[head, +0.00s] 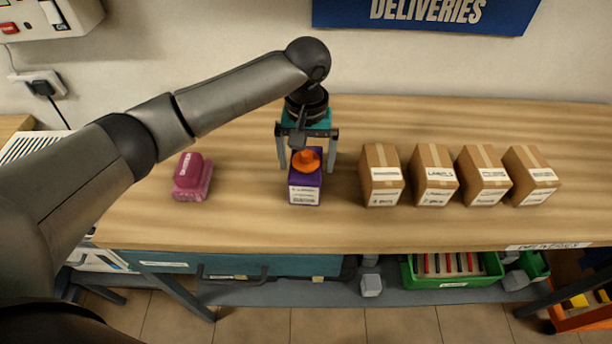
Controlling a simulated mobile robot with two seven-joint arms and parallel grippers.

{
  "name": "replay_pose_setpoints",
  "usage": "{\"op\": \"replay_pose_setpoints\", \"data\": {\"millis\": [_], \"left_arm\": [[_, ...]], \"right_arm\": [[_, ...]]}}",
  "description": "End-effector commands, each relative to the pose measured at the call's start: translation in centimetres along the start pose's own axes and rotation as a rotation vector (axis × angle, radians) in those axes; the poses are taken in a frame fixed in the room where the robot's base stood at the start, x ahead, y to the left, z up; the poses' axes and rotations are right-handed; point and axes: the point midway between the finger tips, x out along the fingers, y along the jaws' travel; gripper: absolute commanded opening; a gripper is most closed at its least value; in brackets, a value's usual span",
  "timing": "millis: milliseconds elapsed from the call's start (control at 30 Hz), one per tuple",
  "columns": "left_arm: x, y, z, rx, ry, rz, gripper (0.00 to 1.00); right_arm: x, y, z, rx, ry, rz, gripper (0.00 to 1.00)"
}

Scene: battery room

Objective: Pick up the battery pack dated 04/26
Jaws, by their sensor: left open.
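A purple box (312,183) with an orange knob (306,160) on top stands upright on the wooden bench. The white label on its front is too small to read. My left gripper (306,170) is open and points down over the purple box, with one finger on each side of the knob. I cannot tell whether the fingers touch the box. Several brown cardboard boxes (380,175) with white labels stand in a row to the right; no date is legible on them. No thing can be told as the pack dated 04/26. My right gripper is out of view.
A pink block-shaped item (192,178) lies on the wooden bench (240,225) to the left. The bench is clear between it and the purple box. A blue deliveries sign (425,12) hangs on the wall. A green crate (455,272) stands on the shelf below.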

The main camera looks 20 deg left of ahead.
Motion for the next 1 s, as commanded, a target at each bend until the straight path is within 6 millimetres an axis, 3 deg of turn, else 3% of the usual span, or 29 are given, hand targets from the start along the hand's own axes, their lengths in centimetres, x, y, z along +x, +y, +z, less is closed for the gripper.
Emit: {"op": "replay_pose_setpoints", "data": {"millis": [333, 667, 1000], "left_arm": [[4.7, -0.2, 0.3, 0.000, -0.001, -0.002, 1.00], [5.2, -0.1, 0.3, 0.001, 0.000, -0.001, 0.99], [5.2, -0.1, 0.3, 0.001, 0.000, -0.001, 0.61]], "right_arm": [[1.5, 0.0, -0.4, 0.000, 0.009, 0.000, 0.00], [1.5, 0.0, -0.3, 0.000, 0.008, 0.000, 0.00], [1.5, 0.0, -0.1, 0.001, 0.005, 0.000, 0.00]]}}
